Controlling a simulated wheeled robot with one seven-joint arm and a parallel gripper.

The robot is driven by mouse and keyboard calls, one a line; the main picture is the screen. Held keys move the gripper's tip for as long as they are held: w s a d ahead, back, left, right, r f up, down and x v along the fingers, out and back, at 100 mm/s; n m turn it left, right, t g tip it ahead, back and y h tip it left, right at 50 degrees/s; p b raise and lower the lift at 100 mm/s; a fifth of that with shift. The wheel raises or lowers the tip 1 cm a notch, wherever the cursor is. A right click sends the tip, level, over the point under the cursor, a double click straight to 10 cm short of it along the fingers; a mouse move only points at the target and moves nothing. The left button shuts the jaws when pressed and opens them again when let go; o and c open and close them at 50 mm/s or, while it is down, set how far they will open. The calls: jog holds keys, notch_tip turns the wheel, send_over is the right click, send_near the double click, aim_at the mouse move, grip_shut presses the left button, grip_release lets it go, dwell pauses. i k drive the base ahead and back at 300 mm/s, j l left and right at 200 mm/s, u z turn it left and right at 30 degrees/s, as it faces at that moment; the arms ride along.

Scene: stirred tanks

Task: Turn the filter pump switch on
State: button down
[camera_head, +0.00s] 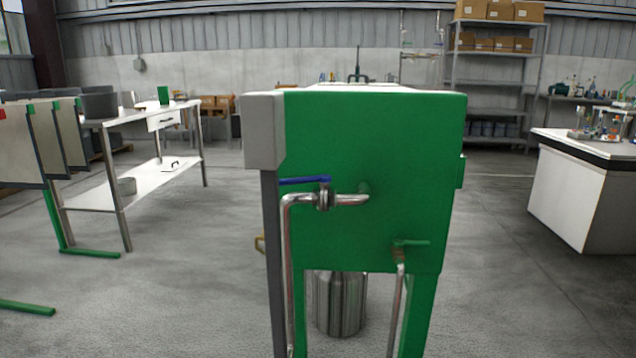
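A large green unit (400,140) stands directly ahead with its end panel facing me. A pale grey box (264,130) sits on a dark post at its upper left corner; no switch shows on the side facing me. A metal pipe (345,199) with a blue-handled valve (323,190) leaves the panel, and a green-handled valve (400,246) sits lower right. A small green part (460,171) sticks out at the right edge. I cannot make out a filter pump switch or its state. My gripper is not in view.
A steel cylinder (340,300) stands under the green unit. A two-level table (150,182) and pale panels (20,145) are at left. A white bench (580,185) is at right, and shelves with boxes (495,90) are behind. Floor is clear on both sides of the unit.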

aim_at(236, 118)
jog(key=j, duration=0.9)
jog(key=k+j, duration=0.1)
jog(key=j, duration=0.8)
jog(key=i+z, duration=0.05)
